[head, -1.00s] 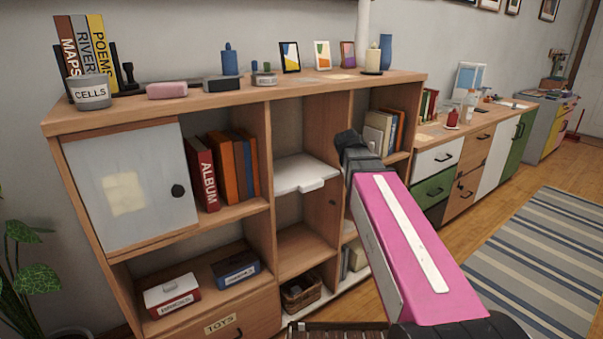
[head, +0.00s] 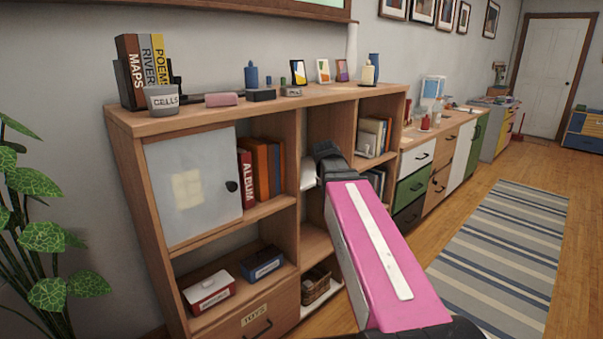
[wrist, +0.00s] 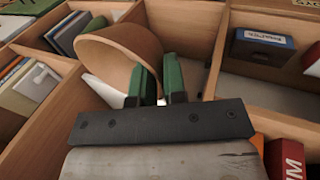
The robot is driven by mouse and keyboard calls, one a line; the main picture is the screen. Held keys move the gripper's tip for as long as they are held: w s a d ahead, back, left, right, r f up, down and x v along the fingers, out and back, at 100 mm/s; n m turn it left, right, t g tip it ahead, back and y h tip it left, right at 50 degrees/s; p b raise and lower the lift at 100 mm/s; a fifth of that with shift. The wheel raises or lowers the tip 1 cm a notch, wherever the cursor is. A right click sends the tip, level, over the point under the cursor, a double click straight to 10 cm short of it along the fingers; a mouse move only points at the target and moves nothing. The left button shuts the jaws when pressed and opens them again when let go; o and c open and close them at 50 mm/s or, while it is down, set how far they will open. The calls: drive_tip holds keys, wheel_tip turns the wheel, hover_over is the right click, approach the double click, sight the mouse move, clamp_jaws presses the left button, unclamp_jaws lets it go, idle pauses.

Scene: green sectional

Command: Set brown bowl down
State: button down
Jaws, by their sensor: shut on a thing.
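The brown bowl (wrist: 122,50) shows in the wrist view, tilted, with its rim at the green fingers of my gripper (wrist: 157,86). My gripper is shut on the bowl's edge; the exact contact is partly hidden by the fingers. The bowl is at the open middle column of the wooden shelf unit (head: 200,118), and I cannot tell whether it touches a surface. A white board (head: 307,174) sits in that column, and white also shows below the bowl in the wrist view.
A grey door (head: 190,190) closes the upper left compartment. Books (head: 262,168) stand beside the middle column, and more books (head: 372,136) stand to its right. A striped rug (head: 510,245) lies right.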

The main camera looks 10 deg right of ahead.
drive_tip(key=w+d+r+n+y, duration=0.6)
drive_tip(key=d+n, duration=0.3)
drive_tip(key=n, duration=0.5)
approach(312, 175)
drive_tip(key=shift+w+a+f+t, duration=0.15)
drive_tip(key=shift+w+a+t, duration=0.2)
drive_tip(key=shift+a, duration=0.15)
drive_tip(key=shift+w+a+f, duration=0.1)
drive_tip(key=shift+f, duration=1.05)
drive_tip(key=shift+w+a+f, duration=0.1)
drive_tip(key=shift+f, duration=1.1)
drive_tip(key=c, duration=1.2)
unclamp_jaws()
drive_tip(key=v, duration=1.2)
